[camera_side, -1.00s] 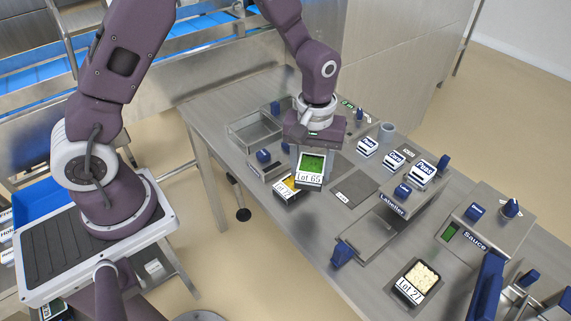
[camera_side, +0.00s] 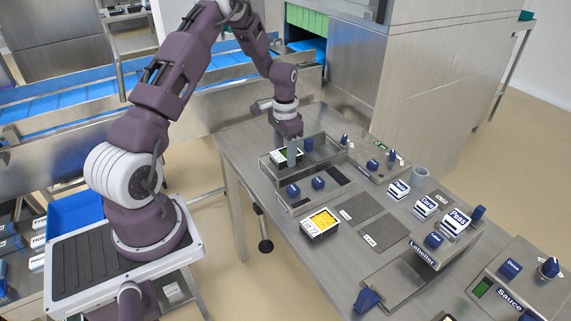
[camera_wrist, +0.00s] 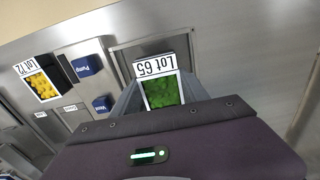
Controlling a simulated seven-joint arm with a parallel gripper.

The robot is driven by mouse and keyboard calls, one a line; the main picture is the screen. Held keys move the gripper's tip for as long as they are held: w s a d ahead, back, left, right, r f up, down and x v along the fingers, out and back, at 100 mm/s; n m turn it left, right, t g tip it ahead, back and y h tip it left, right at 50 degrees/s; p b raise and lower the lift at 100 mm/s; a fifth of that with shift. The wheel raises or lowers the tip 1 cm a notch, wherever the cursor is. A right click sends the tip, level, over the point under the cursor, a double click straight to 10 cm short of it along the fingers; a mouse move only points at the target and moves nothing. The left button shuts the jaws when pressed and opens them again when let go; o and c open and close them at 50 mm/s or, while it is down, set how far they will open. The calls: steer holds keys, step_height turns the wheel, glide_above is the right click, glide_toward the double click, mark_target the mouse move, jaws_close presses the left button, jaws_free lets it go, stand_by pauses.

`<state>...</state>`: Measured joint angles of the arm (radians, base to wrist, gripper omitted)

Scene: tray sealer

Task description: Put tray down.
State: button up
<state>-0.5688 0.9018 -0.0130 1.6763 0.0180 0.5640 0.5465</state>
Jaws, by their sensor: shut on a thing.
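My gripper (camera_side: 286,152) is shut on the Lot 65 tray (camera_side: 279,155), a small dark tray with green contents and a white label. The tray also shows in the wrist view (camera_wrist: 155,67), between the two fingers. In the side view it is at the open-topped metal chamber (camera_side: 267,172) at the table's back left, within its walls. The fingers hide part of the tray, and I cannot tell whether its underside touches the chamber floor.
The Lot 72 tray (camera_side: 320,222) with yellow contents sits on the table in front of the chamber. Blue Pump (camera_wrist: 86,66) and Vent (camera_wrist: 102,103) buttons are beside the chamber. The labeller (camera_side: 422,262) and the sauce station (camera_side: 505,300) stand to the right.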

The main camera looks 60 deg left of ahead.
mark_target(285, 163)
steer(key=shift+f, duration=1.85)
steer(key=shift+f, duration=0.1)
steer(key=o, duration=1.6)
steer(key=shift+c, duration=0.2)
